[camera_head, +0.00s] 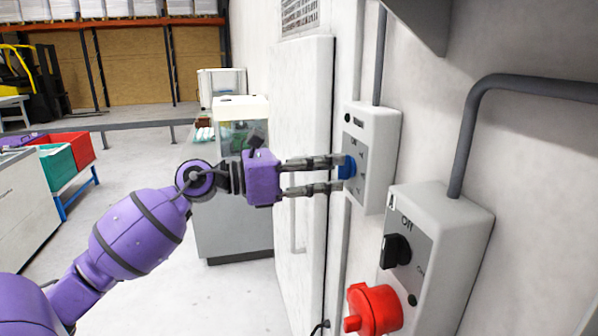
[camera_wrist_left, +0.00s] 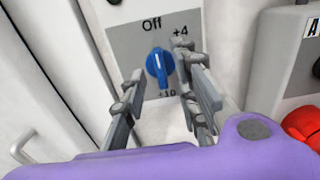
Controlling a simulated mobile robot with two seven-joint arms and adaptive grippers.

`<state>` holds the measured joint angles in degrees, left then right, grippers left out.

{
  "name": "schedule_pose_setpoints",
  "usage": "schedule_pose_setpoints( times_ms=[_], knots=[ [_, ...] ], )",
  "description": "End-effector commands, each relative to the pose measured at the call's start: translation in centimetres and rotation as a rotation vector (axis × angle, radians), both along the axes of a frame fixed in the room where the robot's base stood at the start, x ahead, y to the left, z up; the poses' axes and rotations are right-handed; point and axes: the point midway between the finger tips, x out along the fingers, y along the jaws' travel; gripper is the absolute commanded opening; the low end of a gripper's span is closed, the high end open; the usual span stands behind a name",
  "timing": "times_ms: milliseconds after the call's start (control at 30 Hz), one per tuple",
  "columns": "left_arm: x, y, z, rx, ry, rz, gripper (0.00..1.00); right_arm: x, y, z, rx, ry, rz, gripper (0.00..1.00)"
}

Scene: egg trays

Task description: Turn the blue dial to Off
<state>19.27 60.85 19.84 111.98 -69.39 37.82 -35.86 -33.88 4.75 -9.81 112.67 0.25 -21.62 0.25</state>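The blue dial (camera_head: 347,167) is on the front of a grey wall-mounted control box (camera_head: 382,125). In the left wrist view the dial (camera_wrist_left: 160,68) sits on a grey plate marked Off above, +4 at upper right and +10 below. Its raised grip runs nearly vertically, with a pale mark near the upper end, towards Off. My left gripper (camera_head: 341,174) is open, pointing at the box, its fingertips at either side of the dial. In the left wrist view the dial shows between the fingers (camera_wrist_left: 160,75); I cannot tell whether they touch it. My right gripper is out of view.
A second box (camera_head: 453,230) with a black dial (camera_head: 395,251) and a red socket (camera_head: 373,309) is at lower right. A white door (camera_head: 300,150) stands left of the boxes. A grey cabinet (camera_head: 232,220) stands behind my left arm. Open floor lies at lower left.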

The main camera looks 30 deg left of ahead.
Motion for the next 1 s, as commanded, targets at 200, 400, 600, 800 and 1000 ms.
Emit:
schedule_pose_setpoints(
  times_ms=[200, 400, 600, 800, 1000],
  knots=[
    [-3.5, 3.2, -0.2, -0.001, 0.004, 0.002, 0.28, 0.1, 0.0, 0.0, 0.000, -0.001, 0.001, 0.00],
    [-6.3, 5.6, -0.1, 0.000, 0.001, 0.002, 0.28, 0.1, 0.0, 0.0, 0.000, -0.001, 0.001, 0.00],
    [-7.7, 6.8, 0.0, 0.000, 0.000, 0.000, 0.28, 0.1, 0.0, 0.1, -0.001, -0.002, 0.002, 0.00],
    [-7.9, 7.0, 0.0, 0.001, 0.001, -0.001, 0.28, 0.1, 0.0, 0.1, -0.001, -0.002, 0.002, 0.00],
    [-7.9, 6.9, 0.0, 0.001, 0.001, -0.001, 0.28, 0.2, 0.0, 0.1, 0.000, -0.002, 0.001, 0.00]
  ],
)
